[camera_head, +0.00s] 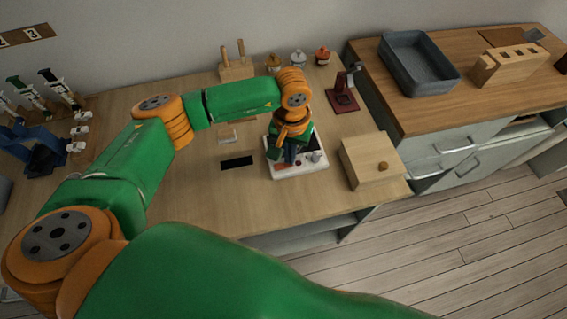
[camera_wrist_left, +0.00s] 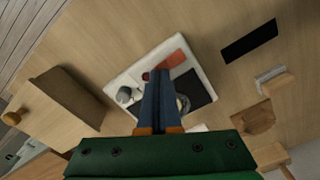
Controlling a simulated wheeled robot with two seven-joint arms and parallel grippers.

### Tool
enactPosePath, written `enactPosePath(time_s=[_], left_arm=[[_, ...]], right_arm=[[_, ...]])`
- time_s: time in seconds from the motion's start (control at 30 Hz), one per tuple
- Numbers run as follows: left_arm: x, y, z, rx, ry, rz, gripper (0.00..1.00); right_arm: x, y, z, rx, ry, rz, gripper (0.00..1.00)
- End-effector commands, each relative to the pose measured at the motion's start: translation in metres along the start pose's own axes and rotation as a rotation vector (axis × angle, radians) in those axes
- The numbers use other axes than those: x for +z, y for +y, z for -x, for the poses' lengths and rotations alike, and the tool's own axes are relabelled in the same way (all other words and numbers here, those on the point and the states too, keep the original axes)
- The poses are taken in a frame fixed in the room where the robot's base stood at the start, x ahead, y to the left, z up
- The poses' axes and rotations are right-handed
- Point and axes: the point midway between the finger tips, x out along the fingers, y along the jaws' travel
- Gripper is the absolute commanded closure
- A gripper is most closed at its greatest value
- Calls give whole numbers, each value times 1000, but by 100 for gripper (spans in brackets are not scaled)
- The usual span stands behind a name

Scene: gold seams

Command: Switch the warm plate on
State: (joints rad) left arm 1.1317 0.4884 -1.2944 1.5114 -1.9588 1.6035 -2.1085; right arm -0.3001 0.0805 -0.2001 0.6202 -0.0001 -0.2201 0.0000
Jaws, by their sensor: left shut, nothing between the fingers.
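The warm plate is a white square unit (camera_head: 310,167) near the front of the wooden table. In the left wrist view its white top (camera_wrist_left: 125,77) carries a dark square, an orange-red patch, a small red round part (camera_wrist_left: 146,76) and a grey round piece (camera_wrist_left: 124,95). My left gripper (camera_head: 289,160) is shut and empty, pointing down over the unit. In the left wrist view its blue fingers (camera_wrist_left: 156,73) are together, tips close to the small red part. I cannot tell whether they touch it. The fingers hide part of the top. My right gripper is not in view.
A wooden box with a knob (camera_head: 365,163) stands close on the right. A black flat strip (camera_head: 237,162) lies to the left. A dark red stand (camera_head: 343,98) and several small pots are behind. The table front left of the strip is clear.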

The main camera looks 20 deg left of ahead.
Motion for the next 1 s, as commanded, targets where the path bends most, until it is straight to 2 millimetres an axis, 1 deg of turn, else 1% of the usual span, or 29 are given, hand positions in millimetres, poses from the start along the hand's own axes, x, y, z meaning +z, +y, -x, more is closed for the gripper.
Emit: enactPosePath(time_s=[0.67,0.83,1.0], left_arm=[[0,0,-10,0,0,0,100],[0,0,-4,0,1,0,100],[0,0,14,0,0,0,100]], right_arm=[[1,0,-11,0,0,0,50],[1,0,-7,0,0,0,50],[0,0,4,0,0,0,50]])
